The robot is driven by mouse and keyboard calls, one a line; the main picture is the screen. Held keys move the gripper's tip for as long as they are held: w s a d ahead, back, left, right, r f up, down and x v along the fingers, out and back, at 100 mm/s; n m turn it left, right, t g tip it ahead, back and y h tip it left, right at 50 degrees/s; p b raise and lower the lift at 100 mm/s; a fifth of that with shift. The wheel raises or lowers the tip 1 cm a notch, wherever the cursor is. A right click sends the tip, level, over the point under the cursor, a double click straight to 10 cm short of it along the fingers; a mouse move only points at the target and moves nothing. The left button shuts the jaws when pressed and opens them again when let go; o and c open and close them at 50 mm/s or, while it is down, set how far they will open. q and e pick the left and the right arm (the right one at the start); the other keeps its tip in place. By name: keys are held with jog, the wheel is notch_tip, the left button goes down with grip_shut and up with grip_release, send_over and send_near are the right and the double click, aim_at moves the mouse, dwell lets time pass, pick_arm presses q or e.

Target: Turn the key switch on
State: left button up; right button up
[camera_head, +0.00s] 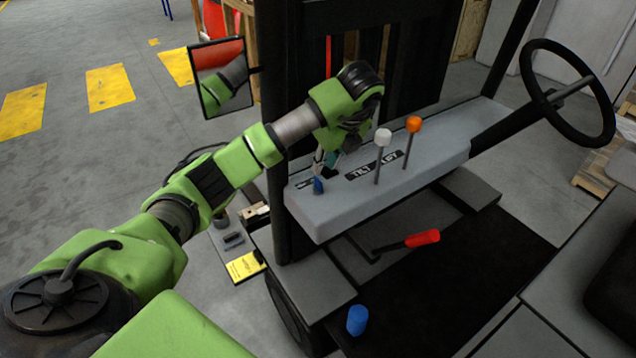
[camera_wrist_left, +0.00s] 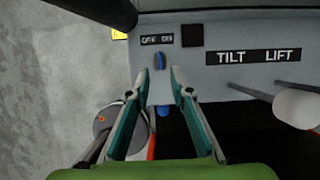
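The blue key switch (camera_head: 318,186) sits at the left end of the grey control panel (camera_head: 335,212). In the left wrist view the blue switch (camera_wrist_left: 159,62) stands roughly upright, just under the small OFF/ON label (camera_wrist_left: 157,39). My left gripper (camera_head: 326,168) is close to the switch in the head view. In the left wrist view its teal fingers (camera_wrist_left: 159,74) are apart, with nothing between the tips. The switch appears just beyond the gap, and I see no contact. Whether the switch is at off or on is hard to tell. My right gripper is in neither view.
A white-knobbed lever (camera_head: 383,138) and an orange-knobbed lever (camera_head: 413,125) rise from the panel by the TILT and LIFT label. A black mast post and mirror (camera_head: 218,78) stand beside my left arm. A steering wheel (camera_head: 567,93) is at right.

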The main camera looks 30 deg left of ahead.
aim_at(318, 179)
pick_arm(q)
jog(key=p+x, duration=0.2)
jog(key=x, duration=0.5)
jog(key=shift+a+f, duration=0.1)
jog(key=shift+w+a+f+p, duration=0.15)
jog(key=shift+f+p, duration=0.2)
jog(key=shift+f, duration=0.2)
grip_shut()
